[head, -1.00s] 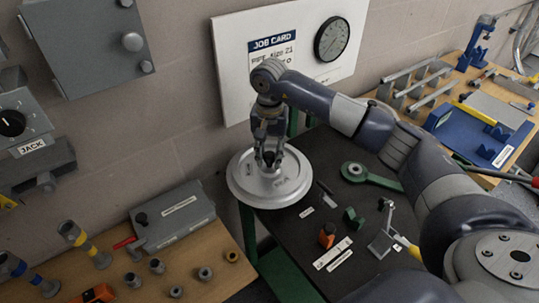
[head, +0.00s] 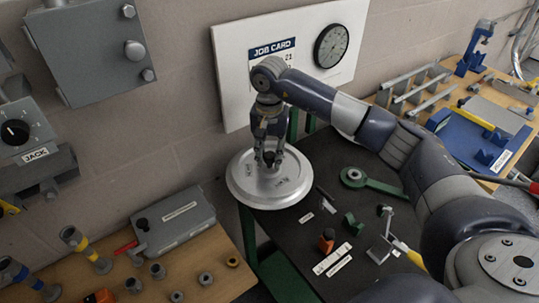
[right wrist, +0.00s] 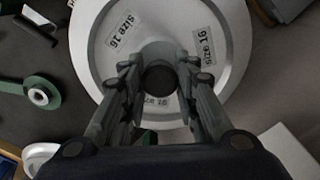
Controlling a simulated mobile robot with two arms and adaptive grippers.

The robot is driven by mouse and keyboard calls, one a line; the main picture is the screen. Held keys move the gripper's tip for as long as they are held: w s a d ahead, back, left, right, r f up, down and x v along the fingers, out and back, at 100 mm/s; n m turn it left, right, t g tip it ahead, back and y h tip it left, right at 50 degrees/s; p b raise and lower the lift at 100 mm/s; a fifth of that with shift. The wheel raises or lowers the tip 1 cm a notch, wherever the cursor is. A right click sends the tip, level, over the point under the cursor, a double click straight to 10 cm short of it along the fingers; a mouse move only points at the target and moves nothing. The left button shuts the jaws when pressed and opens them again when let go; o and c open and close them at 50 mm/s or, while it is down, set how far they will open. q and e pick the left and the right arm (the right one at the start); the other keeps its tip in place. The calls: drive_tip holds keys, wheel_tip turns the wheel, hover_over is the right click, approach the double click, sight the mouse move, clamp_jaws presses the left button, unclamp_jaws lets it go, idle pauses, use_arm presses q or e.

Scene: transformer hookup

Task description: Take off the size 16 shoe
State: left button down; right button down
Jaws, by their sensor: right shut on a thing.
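The size 16 shoe is a round, pale metal disc (head: 243,182) at the back left corner of the dark bench top in the head view. It also shows in the right wrist view (right wrist: 95,62), with several "size 16" labels on its face. My right gripper (head: 269,158) points straight down over its middle. In the right wrist view my right gripper (right wrist: 159,82) has its fingers on both sides of the shoe's central round post and is shut on it. The underside of the shoe is hidden. My left gripper is not in view.
A job card board with a dial (head: 331,46) stands behind the shoe. A green ring-ended tool (head: 353,177), a green block (head: 353,224) and an orange-topped piece (head: 327,240) lie to its right. A grey case (head: 178,222) sits on the wooden bench at left.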

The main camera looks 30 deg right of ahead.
drive_tip(key=shift+r, duration=0.15)
drive_tip(key=shift+r+p, duration=1.3)
drive_tip(key=shift+r, duration=1.15)
